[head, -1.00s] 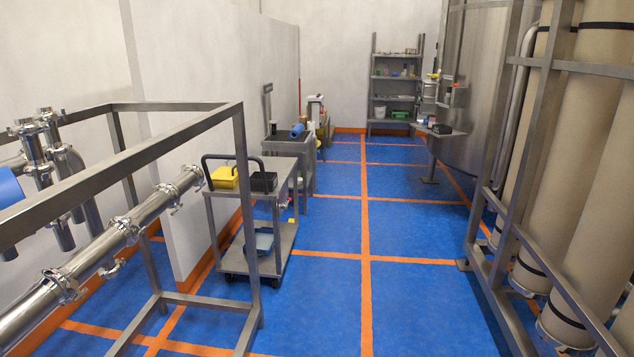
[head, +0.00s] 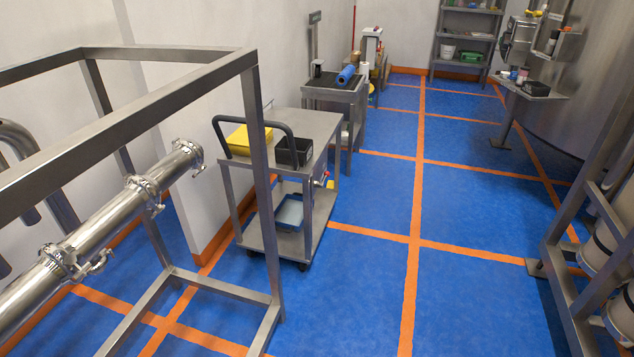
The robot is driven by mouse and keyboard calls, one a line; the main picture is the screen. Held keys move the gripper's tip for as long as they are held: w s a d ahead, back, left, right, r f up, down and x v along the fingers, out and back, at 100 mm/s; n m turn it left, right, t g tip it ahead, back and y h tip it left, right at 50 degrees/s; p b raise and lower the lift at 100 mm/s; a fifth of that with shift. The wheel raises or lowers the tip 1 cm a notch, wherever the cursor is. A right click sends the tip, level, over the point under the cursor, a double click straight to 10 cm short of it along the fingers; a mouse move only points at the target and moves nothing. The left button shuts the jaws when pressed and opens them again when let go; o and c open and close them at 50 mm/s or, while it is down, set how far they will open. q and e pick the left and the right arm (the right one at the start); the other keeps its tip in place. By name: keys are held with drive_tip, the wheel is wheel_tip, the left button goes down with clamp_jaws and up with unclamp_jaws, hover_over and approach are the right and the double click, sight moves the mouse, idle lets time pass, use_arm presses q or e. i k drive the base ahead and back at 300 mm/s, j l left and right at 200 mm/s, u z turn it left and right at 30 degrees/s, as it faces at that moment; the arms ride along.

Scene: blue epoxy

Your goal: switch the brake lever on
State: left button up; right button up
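A grey two-shelf cart (head: 318,130) with a dark push handle (head: 254,122) stands left of the middle of the floor. A small red spot (head: 330,184) and a yellow spot (head: 330,172) show at its right side, too small to tell if either belongs to a brake lever. No brake lever can be made out clearly. A yellow box (head: 250,139) and a black bin (head: 293,151) sit on the cart top. A blue-grey tray (head: 290,213) lies on its lower shelf. Neither of my grippers is in view.
A steel frame (head: 262,170) and a shiny pipe (head: 110,222) fill the left foreground. A second cart (head: 338,96) and a shelf rack (head: 467,40) stand farther back. A side table (head: 530,88) and steel tank are at right. Blue floor (head: 470,290) lies open in the middle.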

sight(322, 184)
drive_tip(key=i+l+u, duration=0.1)
drive_tip(key=i+l, duration=1)
drive_tip(key=i, duration=0.3)
drive_tip(key=i+l+u, duration=0.15)
drive_tip(key=i+l, duration=1.1)
drive_tip(key=i, duration=0.1)
